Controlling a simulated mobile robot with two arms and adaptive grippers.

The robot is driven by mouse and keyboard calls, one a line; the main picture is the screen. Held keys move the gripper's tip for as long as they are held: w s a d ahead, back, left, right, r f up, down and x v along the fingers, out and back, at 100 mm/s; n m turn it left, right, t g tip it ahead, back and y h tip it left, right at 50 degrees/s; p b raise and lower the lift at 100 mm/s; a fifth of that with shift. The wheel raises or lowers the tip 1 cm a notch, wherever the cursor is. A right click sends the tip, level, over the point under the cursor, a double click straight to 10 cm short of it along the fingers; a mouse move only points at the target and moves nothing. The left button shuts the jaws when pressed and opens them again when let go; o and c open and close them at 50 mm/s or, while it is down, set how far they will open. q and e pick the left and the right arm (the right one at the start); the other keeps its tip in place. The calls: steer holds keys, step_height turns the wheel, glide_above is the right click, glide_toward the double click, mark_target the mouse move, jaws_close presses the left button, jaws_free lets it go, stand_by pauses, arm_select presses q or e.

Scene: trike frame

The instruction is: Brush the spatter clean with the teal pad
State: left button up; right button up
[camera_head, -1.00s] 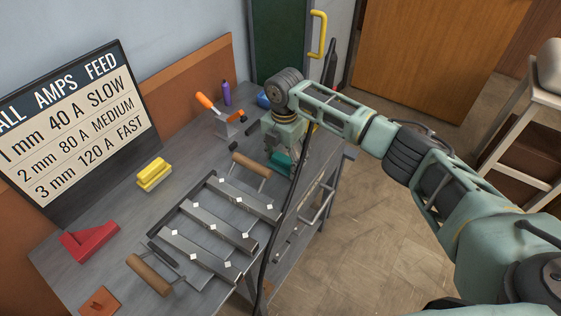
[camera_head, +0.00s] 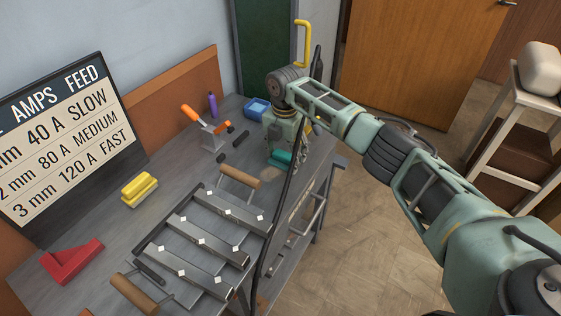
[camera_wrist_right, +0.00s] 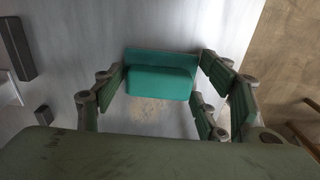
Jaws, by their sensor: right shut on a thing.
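The teal pad (camera_head: 281,158) is between the fingers of my right gripper (camera_head: 284,147), low over the back right part of the grey workbench (camera_head: 100,222). In the right wrist view the teal pad (camera_wrist_right: 160,82) sits crosswise between the green finger pads, and my right gripper (camera_wrist_right: 163,92) is shut on it. The spatter (camera_head: 270,174) is a pale brown speckled patch on the bench, just in front of the pad. It also shows in the wrist view (camera_wrist_right: 149,109), just below the pad. I cannot tell whether the pad touches the bench. My left gripper is out of view.
A wooden-handled tool (camera_head: 240,177) lies left of the spatter, beside the metal frame (camera_head: 205,242). A blue bin (camera_head: 256,108), an orange-handled tool (camera_head: 190,113) and a purple bottle (camera_head: 212,104) stand behind.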

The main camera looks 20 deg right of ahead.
steer(key=shift+w+d+f, duration=0.1)
steer(key=shift+w+d, duration=0.05)
steer(key=shift+d, duration=0.1)
steer(key=shift+w+d+f+b, duration=0.1)
steer(key=shift+w+d+b, duration=0.3)
steer(key=shift+d+b, duration=0.15)
steer(key=shift+w+d+b, duration=0.45)
steer(key=shift+d+b, duration=0.05)
steer(key=shift+b, duration=0.2)
steer(key=shift+w+d, duration=0.15)
steer(key=shift+d, duration=0.05)
steer(key=shift+r+p, duration=0.2)
steer(key=shift+p, duration=0.15)
steer(key=shift+s+a+p, duration=0.35)
steer(key=shift+p, duration=0.5)
steer(key=shift+s+a+r+p, duration=0.1)
steer(key=shift+s+a+p, duration=0.4)
steer(key=shift+p, duration=0.65)
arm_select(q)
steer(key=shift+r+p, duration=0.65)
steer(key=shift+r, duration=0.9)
arm_select(e)
steer(key=shift+s+a, duration=0.25)
steer(key=shift+a, duration=0.25)
